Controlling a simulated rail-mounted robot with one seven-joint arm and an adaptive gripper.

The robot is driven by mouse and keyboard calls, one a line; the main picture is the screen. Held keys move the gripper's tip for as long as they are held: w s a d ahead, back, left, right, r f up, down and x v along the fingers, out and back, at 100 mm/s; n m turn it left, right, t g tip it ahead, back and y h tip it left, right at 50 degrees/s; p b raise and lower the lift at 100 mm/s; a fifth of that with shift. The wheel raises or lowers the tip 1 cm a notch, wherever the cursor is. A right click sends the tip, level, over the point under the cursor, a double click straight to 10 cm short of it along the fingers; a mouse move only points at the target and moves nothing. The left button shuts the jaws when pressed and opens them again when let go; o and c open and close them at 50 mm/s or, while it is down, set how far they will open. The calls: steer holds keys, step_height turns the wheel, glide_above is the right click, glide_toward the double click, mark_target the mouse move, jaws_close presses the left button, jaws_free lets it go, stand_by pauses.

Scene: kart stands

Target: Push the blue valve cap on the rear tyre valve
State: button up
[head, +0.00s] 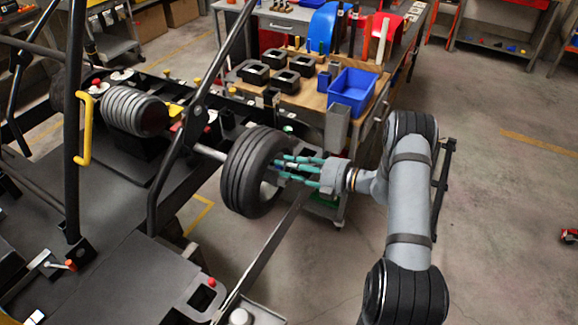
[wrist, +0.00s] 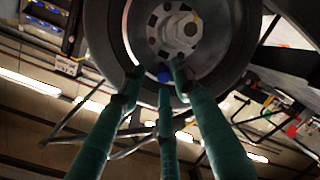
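The rear tyre (head: 248,172) is black and faces my gripper in the head view. In the wrist view the tyre (wrist: 245,40) fills the top, around a grey wheel rim with a hub (wrist: 182,28). The small blue valve cap (wrist: 164,72) shows low on the wheel, just beyond the middle fingertip and close beside the right one. The left fingertip is apart from it. My gripper (head: 283,168) has three green fingers reaching into the wheel opening. In the wrist view the gripper (wrist: 158,80) does not clearly show whether it grips the cap. The valve stem is not distinguishable.
The kart frame (head: 175,165) and its axle stand left of the tyre. A workbench with a blue bin (head: 352,91) and black square holders (head: 253,73) stands behind. A grey bar (head: 262,248) runs below the tyre. Floor on the right is mostly clear.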

steer(key=shift+o, duration=0.5)
steer(key=v, duration=1.2)
steer(key=x, duration=1.1)
steer(key=shift+a, duration=0.1)
